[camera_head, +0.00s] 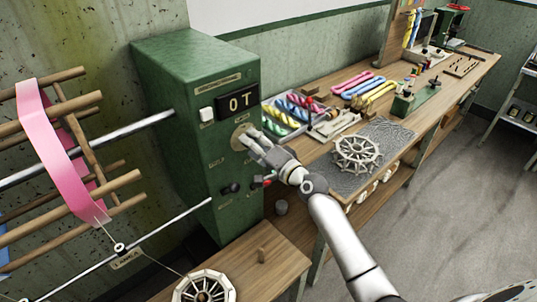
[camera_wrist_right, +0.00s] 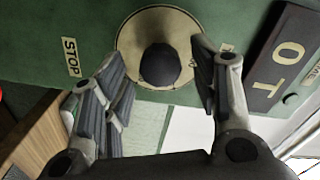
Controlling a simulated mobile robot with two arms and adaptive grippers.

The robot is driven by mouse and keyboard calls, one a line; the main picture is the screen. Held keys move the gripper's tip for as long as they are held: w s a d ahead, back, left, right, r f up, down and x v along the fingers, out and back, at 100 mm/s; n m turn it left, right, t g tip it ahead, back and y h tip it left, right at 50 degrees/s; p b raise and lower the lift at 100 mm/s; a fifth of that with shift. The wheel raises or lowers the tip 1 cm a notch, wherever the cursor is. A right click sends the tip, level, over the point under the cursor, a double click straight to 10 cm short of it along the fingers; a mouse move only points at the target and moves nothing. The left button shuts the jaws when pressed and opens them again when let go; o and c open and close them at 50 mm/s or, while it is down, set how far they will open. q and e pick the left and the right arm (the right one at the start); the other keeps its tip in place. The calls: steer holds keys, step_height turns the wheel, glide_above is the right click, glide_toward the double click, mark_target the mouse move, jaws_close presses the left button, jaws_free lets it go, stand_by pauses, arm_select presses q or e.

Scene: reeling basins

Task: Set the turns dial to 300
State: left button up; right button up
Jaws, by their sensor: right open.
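The green machine box (camera_head: 188,85) stands against the wall, with a display reading "0 T" (camera_head: 238,102) that also shows in the wrist view (camera_wrist_right: 290,52). Below the display is a round pale dial plate (camera_head: 240,134), partly hidden by my gripper. In the wrist view the plate (camera_wrist_right: 127,45) carries a dark round knob (camera_wrist_right: 160,65). I cannot read the dial's setting. My right gripper (camera_head: 250,138) is at the dial; its open fingers (camera_wrist_right: 158,56) stand on either side of the knob, with gaps visible. My left gripper is not in view.
A white switch (camera_head: 206,113), a black knob (camera_head: 231,188) and a red knob (camera_head: 269,178) are on the box face. A reel with pink band (camera_head: 55,150) is at left. The workbench (camera_head: 440,100) at right holds colored skeins and a spoked wheel (camera_head: 357,154).

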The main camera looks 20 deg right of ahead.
steer(key=v, duration=1)
steer(key=shift+s+d, duration=0.15)
steer(key=shift+s, duration=0.25)
